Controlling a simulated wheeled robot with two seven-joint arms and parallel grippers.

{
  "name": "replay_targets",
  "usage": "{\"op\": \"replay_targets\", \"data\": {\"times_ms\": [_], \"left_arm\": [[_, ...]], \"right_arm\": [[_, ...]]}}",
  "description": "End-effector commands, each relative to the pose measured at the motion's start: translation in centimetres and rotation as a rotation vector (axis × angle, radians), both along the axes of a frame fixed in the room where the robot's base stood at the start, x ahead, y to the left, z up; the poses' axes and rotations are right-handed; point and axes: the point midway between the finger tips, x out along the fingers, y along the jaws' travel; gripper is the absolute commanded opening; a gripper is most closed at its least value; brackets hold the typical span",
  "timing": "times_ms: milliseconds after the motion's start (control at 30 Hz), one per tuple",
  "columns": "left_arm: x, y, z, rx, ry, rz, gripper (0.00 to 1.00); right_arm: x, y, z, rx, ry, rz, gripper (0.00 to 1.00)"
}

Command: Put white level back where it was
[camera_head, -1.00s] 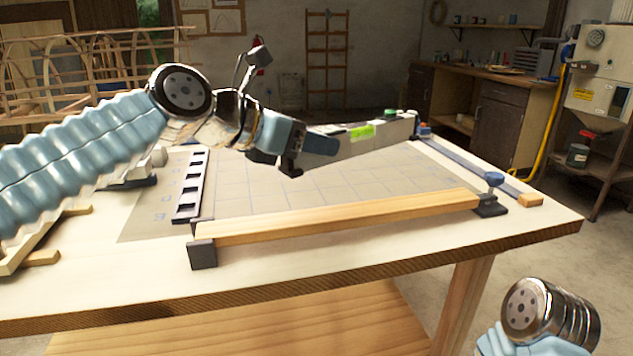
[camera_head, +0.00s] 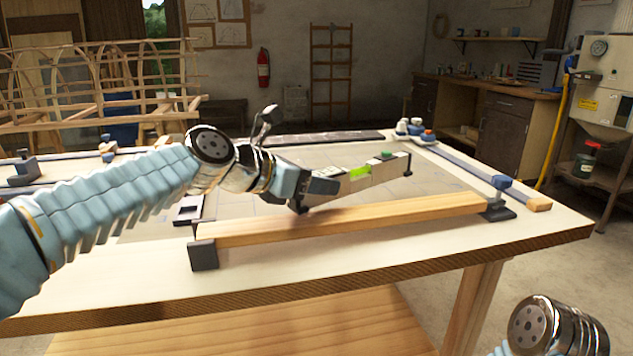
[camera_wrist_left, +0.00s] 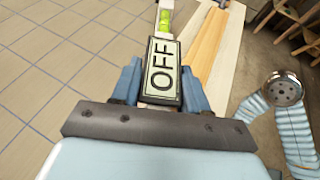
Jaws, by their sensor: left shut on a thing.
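The white level (camera_head: 385,170) has a bright green vial, a small green part on top and dark ends. My left gripper (camera_head: 308,188) is shut on its near end, and the level points away to the right, behind the wooden lath. In the left wrist view the fingers (camera_wrist_left: 160,88) grip both sides of the level (camera_wrist_left: 164,22), beside a display reading "OFF". Whether the level touches the table cannot be told. My right arm shows at the lower right of the head view, but its gripper is out of view.
A long wooden lath (camera_head: 350,218) lies along the front of the workbench (camera_head: 330,262), with dark blocks at its ends. A blue-handled clamp (camera_head: 500,184) stands at its right end. A gridded mat (camera_head: 310,156) covers the bench middle. White and blue items (camera_head: 415,128) stand at the back corner.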

Motion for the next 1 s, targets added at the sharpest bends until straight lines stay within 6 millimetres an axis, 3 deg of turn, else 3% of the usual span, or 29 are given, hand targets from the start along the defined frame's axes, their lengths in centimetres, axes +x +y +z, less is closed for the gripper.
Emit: {"op": "replay_targets", "data": {"times_ms": [267,300,433,700,833,1000], "left_arm": [[0.0,0.0,-0.9,0.000,-0.002,0.001,0.00],[0.0,0.0,-0.8,0.001,-0.001,0.001,0.50],[0.0,0.0,-0.8,0.001,-0.001,0.001,0.70],[0.0,0.0,-0.7,0.000,0.000,0.000,0.70],[0.0,0.0,0.5,-0.001,-0.001,0.000,0.70],[-2.1,2.7,1.6,0.000,-0.003,0.004,0.70]], "right_arm": [[0.0,0.0,-0.5,0.000,-0.001,-0.001,0.45],[0.0,0.0,-0.4,0.000,-0.001,-0.001,0.45],[0.0,0.0,-0.4,0.000,-0.001,-0.001,0.45],[0.0,0.0,-0.3,0.000,-0.001,-0.001,0.45],[0.0,0.0,0.4,0.000,0.000,0.000,0.45],[0.0,0.0,-0.1,0.000,0.000,0.000,0.45]]}}
